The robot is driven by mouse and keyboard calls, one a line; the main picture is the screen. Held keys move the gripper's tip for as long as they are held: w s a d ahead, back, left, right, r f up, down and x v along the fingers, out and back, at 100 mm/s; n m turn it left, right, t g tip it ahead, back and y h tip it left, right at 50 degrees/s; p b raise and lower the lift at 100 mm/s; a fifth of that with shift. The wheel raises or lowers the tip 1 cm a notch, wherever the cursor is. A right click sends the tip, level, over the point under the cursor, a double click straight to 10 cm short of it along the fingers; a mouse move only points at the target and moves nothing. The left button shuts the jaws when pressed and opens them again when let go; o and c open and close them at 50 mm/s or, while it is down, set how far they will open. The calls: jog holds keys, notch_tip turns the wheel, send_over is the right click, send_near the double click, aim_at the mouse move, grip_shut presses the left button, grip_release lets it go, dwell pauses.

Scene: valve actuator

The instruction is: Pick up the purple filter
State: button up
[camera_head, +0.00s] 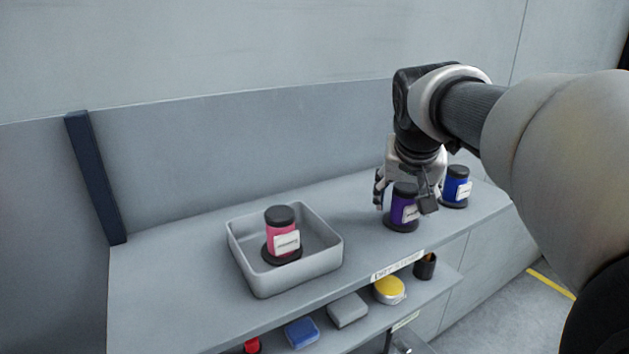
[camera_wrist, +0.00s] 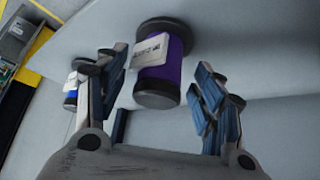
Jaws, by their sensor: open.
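The purple filter (camera_head: 402,211) stands upright on the shelf top, with black end caps and a white label. My gripper (camera_head: 407,196) is above it with its fingers pointing down at its upper part; part of the filter is hidden behind a finger. In the wrist view the purple filter (camera_wrist: 160,66) lies ahead of and between the fingers of my gripper (camera_wrist: 165,85). The fingers are spread apart, with a visible gap on the right side. The left finger is very near the label, and I cannot tell whether it touches.
A blue filter (camera_head: 456,187) stands close behind to the right, and also shows at the left in the wrist view (camera_wrist: 71,88). A grey tray (camera_head: 330,256) holds a pink filter (camera_head: 282,236). The lower shelf holds several items, including a yellow-topped one (camera_head: 389,288).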

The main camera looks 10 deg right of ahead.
jog(key=shift+x, duration=1.1)
jog(key=shift+r, duration=0.1)
jog(key=shift+s, duration=0.1)
jog(key=c, duration=1.2)
